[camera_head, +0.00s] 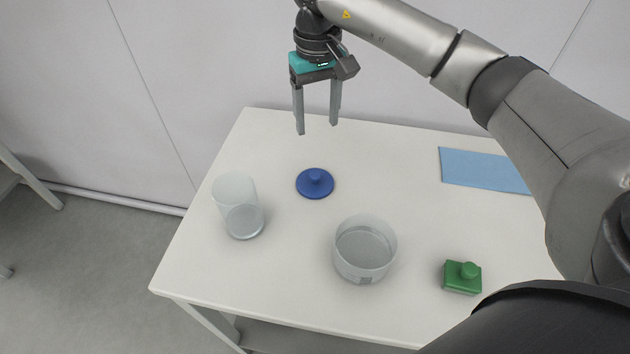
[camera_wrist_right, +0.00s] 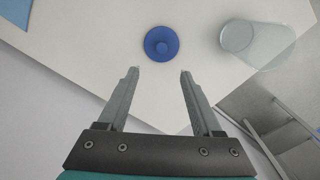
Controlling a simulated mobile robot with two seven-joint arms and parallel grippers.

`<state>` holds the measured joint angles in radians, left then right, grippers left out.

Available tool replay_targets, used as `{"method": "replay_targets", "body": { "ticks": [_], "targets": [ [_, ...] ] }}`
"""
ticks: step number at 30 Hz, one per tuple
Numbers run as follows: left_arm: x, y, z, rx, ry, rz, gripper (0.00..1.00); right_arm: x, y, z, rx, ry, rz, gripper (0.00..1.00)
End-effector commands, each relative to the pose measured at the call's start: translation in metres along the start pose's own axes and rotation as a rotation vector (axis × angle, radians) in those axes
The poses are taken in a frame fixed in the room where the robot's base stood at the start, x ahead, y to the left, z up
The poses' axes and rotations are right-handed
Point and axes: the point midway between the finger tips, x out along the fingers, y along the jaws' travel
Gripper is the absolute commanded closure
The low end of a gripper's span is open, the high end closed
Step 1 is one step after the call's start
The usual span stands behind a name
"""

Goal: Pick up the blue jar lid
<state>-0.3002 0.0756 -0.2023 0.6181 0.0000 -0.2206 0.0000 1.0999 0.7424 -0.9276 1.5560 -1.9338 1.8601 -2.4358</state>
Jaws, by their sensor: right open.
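The blue jar lid (camera_head: 315,184) is a round disc with a knob on top. It lies on the white table, left of the middle in the head view. It also shows in the right wrist view (camera_wrist_right: 161,44), beyond the fingertips and between their lines. My right gripper (camera_head: 317,130) points down, open and empty, above the table's far edge. It is higher than the lid and apart from it. In the right wrist view its two fingers (camera_wrist_right: 160,72) are spread with nothing between them. My left gripper is not in view.
A clear tall jar (camera_head: 240,208) stands left of the lid. A wide clear glass jar (camera_head: 364,250) stands in front of it. A green block with a knob (camera_head: 462,277) and a flat blue sheet (camera_head: 484,171) are to the right. The white table (camera_head: 210,262) is bare around the lid.

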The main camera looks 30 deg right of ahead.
Motion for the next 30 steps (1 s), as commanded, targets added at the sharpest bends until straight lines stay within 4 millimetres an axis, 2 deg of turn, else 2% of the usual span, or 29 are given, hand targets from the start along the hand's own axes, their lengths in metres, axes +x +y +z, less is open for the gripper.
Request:
{"method": "replay_targets", "body": {
  "ticks": [3,12,22,30],
  "targets": [
    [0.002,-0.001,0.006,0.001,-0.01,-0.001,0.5,0.017,-0.001,0.001,0.001,-0.004,-0.001,0.33],
    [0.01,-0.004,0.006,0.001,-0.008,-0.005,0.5,0.079,-0.001,0.001,0.0,-0.004,-0.003,0.33],
    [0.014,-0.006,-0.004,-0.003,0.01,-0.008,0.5,0.107,-0.002,-0.001,0.0,-0.002,-0.003,0.33],
    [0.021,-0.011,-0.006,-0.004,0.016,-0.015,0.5,0.145,-0.003,-0.003,0.001,-0.003,-0.003,0.33]
  ]
}}
